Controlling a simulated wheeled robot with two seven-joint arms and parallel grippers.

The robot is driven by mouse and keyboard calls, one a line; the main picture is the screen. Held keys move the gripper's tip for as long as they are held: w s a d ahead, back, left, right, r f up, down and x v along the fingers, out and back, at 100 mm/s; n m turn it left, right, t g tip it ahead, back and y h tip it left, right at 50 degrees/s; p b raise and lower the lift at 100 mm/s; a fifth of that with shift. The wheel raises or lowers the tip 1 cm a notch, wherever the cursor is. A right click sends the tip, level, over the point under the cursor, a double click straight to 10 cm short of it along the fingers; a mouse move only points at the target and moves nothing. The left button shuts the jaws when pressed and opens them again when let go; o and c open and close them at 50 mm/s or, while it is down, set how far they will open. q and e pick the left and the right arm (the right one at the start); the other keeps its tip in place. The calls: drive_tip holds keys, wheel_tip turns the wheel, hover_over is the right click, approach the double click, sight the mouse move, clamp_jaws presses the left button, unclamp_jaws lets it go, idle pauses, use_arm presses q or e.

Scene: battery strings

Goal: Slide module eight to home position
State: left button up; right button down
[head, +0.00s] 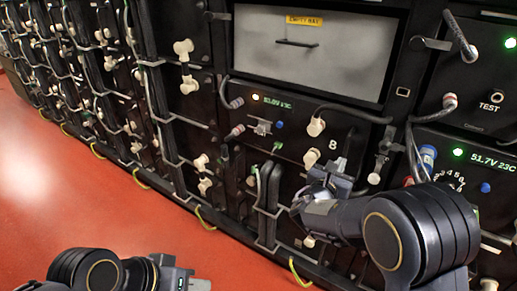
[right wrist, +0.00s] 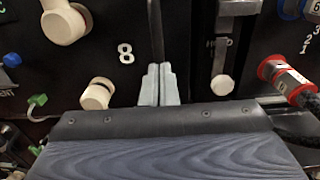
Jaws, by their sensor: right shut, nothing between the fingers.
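Module eight (head: 290,135) is a black-faced unit with a white "8", a green readout and cream knobs, in the rack below a grey panel. Its face (right wrist: 122,75) fills the upper left of the right wrist view. My right gripper (head: 340,172) is in front of the lower right part of this face. In the right wrist view its two pale fingers (right wrist: 158,84) are together and empty, just below a dark upright strip. Whether they touch the face I cannot tell. My left gripper (head: 190,284) is low at the bottom edge, partly cut off, away from the rack.
A grey panel labelled "EMPTY BAY" (head: 303,20) is above the module. A latch (head: 382,150) and cables run along its right side. A neighbouring unit with a blue connector (head: 428,157) stands further right. The red floor (head: 90,205) is clear at left.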

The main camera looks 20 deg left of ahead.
drive_tip(key=v, duration=0.6)
drive_tip(key=shift+b, duration=0.3)
idle(0.8)
